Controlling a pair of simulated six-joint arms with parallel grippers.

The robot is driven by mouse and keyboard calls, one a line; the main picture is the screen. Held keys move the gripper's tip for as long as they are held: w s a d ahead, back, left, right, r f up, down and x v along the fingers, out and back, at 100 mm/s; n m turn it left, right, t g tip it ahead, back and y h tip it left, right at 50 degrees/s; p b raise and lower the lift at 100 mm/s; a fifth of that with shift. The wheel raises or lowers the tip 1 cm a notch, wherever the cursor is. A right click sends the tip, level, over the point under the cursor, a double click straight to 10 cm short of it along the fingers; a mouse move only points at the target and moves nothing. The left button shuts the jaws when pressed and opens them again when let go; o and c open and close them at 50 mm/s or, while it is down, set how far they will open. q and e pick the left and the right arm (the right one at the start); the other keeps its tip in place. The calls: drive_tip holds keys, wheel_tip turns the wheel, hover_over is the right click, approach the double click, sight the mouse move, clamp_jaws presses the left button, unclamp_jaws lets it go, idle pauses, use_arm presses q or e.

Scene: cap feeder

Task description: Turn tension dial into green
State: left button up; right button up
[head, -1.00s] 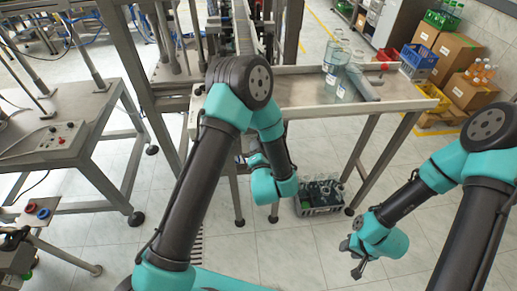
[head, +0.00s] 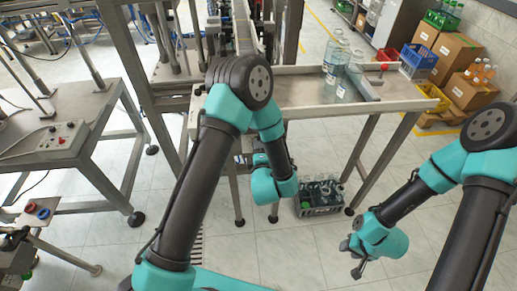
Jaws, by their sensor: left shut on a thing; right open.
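My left arm reaches to the front of the metal conveyor table (head: 300,92). My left gripper (head: 248,158) is below the table's front edge, partly hidden behind its own arm. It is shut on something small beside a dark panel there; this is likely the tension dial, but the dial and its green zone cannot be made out. My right gripper (head: 356,258) is open and empty, hanging low over the tiled floor at the right, apart from everything.
Clear bottles (head: 350,78) stand on the table's right part. A grey crate of bottles (head: 322,208) sits on the floor below. A metal bench (head: 60,120) is at left. Cardboard boxes (head: 457,53) stand at back right.

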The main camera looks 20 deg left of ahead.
use_arm(q)
drive_tip(key=m, duration=1.8)
drive_tip(key=shift+m, duration=0.3)
drive_tip(key=o, duration=0.9)
